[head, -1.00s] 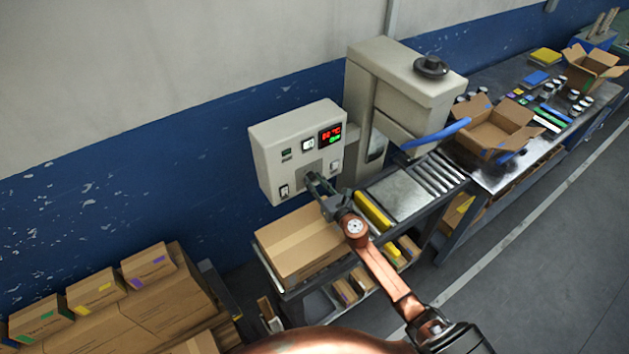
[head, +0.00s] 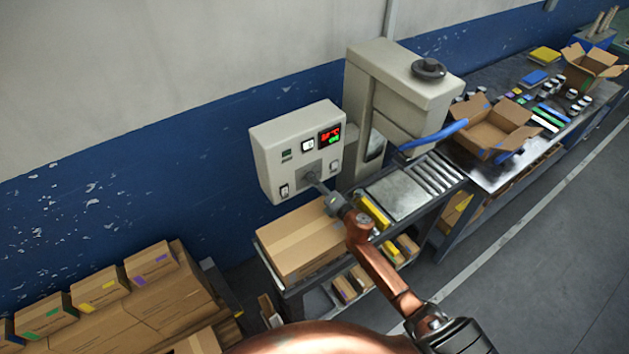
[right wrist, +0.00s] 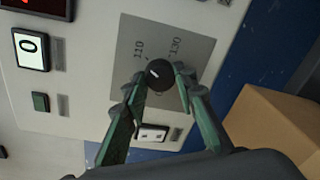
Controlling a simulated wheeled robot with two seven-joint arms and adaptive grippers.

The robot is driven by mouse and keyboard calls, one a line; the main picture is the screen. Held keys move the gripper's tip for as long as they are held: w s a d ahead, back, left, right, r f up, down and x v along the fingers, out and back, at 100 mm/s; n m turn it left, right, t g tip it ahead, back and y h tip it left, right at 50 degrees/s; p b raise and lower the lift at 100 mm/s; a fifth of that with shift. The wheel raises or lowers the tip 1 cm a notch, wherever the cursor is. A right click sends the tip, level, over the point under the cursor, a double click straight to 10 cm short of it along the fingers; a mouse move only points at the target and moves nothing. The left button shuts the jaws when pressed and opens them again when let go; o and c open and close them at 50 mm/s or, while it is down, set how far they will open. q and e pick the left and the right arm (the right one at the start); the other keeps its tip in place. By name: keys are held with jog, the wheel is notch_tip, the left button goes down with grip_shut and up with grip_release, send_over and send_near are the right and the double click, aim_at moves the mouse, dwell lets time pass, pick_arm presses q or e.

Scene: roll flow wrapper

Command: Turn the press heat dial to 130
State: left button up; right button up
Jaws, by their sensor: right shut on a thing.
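The press heat dial (right wrist: 160,75) is a round black knob on a grey plate (right wrist: 192,52) with the printed marks 110 and 130. A short white mark shows on the knob, on its side toward 110; its exact reading is too small to tell. My right gripper (right wrist: 161,79) is shut on the dial, one green finger at each side. In the head view, my right gripper (head: 314,179) reaches the lower middle of the pale control box (head: 268,150) and mostly hides the dial. My left gripper is not in view.
The box also carries a red and green display (head: 329,137) and several switches. A closed carton (head: 300,240) stands below it. The pale press (head: 405,85) and a roller conveyor (head: 437,175) are to the right. Stacked cartons (head: 160,300) fill the lower left.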

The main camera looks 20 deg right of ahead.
jog(key=shift+d+f+m+t+y+p, duration=0.1)
jog(key=shift+m+y+p, duration=0.3)
jog(key=shift+m, duration=1.85)
jog(key=shift+a+r+m+t+y+p, duration=0.1)
jog(key=shift+m+p, duration=0.5)
jog(key=shift+m, duration=1.6)
jog(key=shift+d+f+m+t+y+p, duration=0.15)
jog(key=shift+m+p, duration=0.35)
jog(key=shift+m, duration=1.75)
jog(key=o, duration=1.2)
jog(key=shift+c, duration=0.2)
